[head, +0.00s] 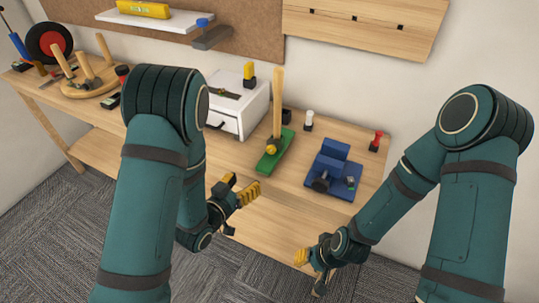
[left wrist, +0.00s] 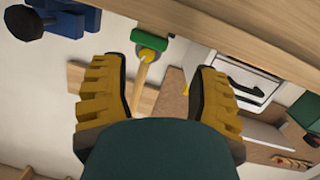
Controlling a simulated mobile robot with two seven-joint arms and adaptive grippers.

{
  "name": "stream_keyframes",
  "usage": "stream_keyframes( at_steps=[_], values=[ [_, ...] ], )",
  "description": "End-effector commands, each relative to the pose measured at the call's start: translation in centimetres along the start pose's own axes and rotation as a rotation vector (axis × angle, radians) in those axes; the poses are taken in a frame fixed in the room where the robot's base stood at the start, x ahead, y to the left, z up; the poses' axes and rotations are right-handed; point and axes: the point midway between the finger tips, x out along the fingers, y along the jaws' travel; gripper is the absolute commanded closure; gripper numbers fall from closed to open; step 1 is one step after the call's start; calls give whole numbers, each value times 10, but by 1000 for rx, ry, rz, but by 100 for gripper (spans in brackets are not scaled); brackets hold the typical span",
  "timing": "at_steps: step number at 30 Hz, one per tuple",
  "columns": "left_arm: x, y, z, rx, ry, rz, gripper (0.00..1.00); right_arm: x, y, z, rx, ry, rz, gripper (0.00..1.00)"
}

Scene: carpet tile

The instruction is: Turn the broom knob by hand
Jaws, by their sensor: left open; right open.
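The broom is a green block (head: 269,161) with an upright wooden handle (head: 277,98), standing on the wooden workbench. Its yellow knob (head: 271,148) sits low at the handle's foot. In the left wrist view the yellow knob (left wrist: 147,54), green block (left wrist: 149,38) and handle (left wrist: 139,82) appear ahead, between the two fingers.
A white drawer box (head: 238,104) stands left of the broom. A blue vise-like block (head: 333,172) stands to its right, with a red-topped piece (head: 376,141) behind. The bench front (head: 285,208) is clear.

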Motion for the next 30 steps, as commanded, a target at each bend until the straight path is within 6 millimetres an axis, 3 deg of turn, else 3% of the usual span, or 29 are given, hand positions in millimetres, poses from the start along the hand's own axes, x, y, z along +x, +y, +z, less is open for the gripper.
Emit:
stream_keyframes(
  at_steps=[6, 11, 30],
  values=[
    [-16, 7, -14, -55, 140, 55, 39, 6, 2, 1, -1, -2, 0, 61],
    [-11, 9, -18, -59, 158, 65, 39, 6, 2, 1, -1, -2, 0, 61],
    [99, 15, -35, -57, 157, 63, 39, 9, 3, 1, -1, -1, 0, 61]
  ],
)
